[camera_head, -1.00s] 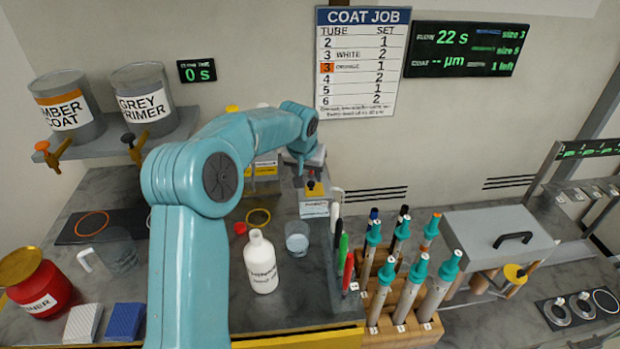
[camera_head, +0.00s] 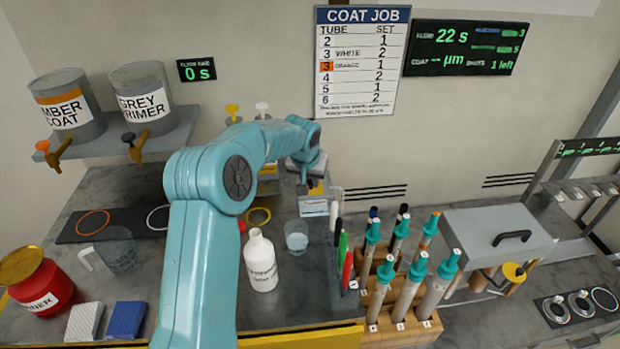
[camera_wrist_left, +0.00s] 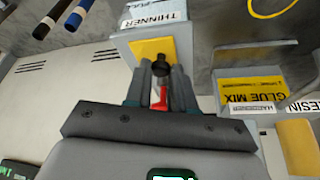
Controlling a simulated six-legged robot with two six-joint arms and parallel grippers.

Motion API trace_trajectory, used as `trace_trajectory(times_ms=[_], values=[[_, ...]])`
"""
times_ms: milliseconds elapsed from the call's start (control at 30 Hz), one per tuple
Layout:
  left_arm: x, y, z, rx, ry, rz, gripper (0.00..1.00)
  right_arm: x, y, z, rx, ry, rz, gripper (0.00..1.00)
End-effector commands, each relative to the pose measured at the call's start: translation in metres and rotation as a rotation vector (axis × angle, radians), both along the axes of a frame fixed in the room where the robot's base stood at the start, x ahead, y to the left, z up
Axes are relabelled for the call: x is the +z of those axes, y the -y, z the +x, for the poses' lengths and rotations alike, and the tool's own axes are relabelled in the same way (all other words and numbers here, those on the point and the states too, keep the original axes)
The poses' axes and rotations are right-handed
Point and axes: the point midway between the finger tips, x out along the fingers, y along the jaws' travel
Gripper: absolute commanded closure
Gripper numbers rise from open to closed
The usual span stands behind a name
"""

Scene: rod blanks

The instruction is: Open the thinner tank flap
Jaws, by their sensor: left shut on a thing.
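The thinner tank (camera_head: 314,207) is a small pale box at the back of the bench, with a yellow flap on top. In the left wrist view, the tank (camera_wrist_left: 122,40) carries a THINNER label and the yellow flap (camera_wrist_left: 146,48) shows beside my fingers. My left gripper (camera_head: 309,182) is over the tank, seen partly behind its own wrist in the head view. In the left wrist view, the gripper (camera_wrist_left: 160,75) is shut on the flap's dark knob (camera_wrist_left: 161,66). A red part shows between the fingers. I cannot tell how far the flap is raised.
A white bottle (camera_head: 261,262), a clear cup (camera_head: 297,237) and a rack of capped tubes (camera_head: 405,300) stand in front. A red thinner can (camera_head: 40,288) is at the far left.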

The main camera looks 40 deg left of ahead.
Motion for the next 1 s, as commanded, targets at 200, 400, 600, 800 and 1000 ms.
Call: trace_trajectory(times_ms=[200, 400, 600, 800, 1000], values=[[0.005, 0.003, 0.003, -0.003, -0.053, 0.043, 1.00, 0.008, 0.000, 0.000, 0.000, 0.000, 0.000, 0.43], [0.010, 0.008, 0.009, -0.003, -0.159, 0.127, 1.00, 0.020, 0.000, 0.000, 0.000, 0.000, 0.000, 0.43], [0.015, 0.013, 0.016, -0.002, -0.276, 0.222, 1.00, 0.036, 0.000, 0.000, 0.000, 0.000, 0.000, 0.43], [0.016, 0.018, 0.022, -0.002, -0.378, 0.302, 1.00, 0.051, 0.000, 0.000, 0.000, 0.000, 0.000, 0.43], [0.016, 0.020, 0.025, 0.000, -0.444, 0.355, 1.00, 0.060, 0.000, 0.000, 0.000, 0.000, 0.000, 0.43]])
